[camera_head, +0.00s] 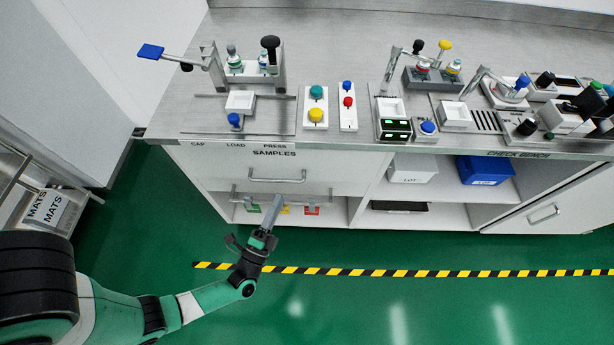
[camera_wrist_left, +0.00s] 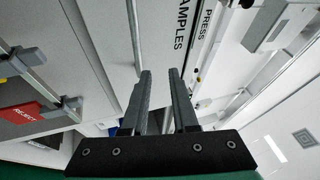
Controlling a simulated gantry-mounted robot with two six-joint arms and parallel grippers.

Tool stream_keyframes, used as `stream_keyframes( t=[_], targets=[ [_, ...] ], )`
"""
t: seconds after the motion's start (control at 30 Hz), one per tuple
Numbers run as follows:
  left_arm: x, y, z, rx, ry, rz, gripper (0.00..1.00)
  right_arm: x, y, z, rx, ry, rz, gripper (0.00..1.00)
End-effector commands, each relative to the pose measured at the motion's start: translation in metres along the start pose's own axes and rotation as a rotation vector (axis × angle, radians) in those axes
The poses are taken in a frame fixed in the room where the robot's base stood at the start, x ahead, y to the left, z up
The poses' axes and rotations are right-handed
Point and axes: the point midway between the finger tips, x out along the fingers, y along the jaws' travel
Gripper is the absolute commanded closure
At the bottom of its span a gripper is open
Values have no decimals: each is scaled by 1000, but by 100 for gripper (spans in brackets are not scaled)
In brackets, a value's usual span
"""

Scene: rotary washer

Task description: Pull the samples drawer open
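The samples drawer (camera_head: 225,165) has a pale front under the bench top and looks shut. Its metal bar handle (camera_head: 277,180) is on the front, below the SAMPLES label. My left gripper (camera_head: 277,199) is just below and in front of this handle in the head view. In the left wrist view the fingers of my left gripper (camera_wrist_left: 160,73) are parallel with an empty gap between them. The handle bar (camera_wrist_left: 135,30) runs beside and partly behind one fingertip there; I cannot tell if they touch. My right gripper is not in view.
A side cart with MATS boxes (camera_head: 45,207) stands left. The green floor before the bench is clear beyond striped tape (camera_head: 400,272).

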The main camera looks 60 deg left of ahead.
Motion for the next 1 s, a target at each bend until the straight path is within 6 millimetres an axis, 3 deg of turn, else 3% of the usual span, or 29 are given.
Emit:
stream_keyframes(
  t=[0.03, 0.13, 0.37, 0.63, 0.8, 1.0],
  targets=[
    [-24, 10, 15, 42, 11, 60, 73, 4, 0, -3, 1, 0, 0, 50],
    [-49, 17, 31, 77, 22, 110, 73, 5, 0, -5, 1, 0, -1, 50],
    [-52, 19, 33, 81, 24, 119, 73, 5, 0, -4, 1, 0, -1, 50],
    [-23, 22, 35, 82, 16, 115, 73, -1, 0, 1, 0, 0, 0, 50],
    [19, 28, 32, 80, 20, 112, 73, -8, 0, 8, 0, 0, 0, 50],
    [53, 32, 31, 79, 24, 115, 73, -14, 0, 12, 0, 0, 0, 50]
  ],
)
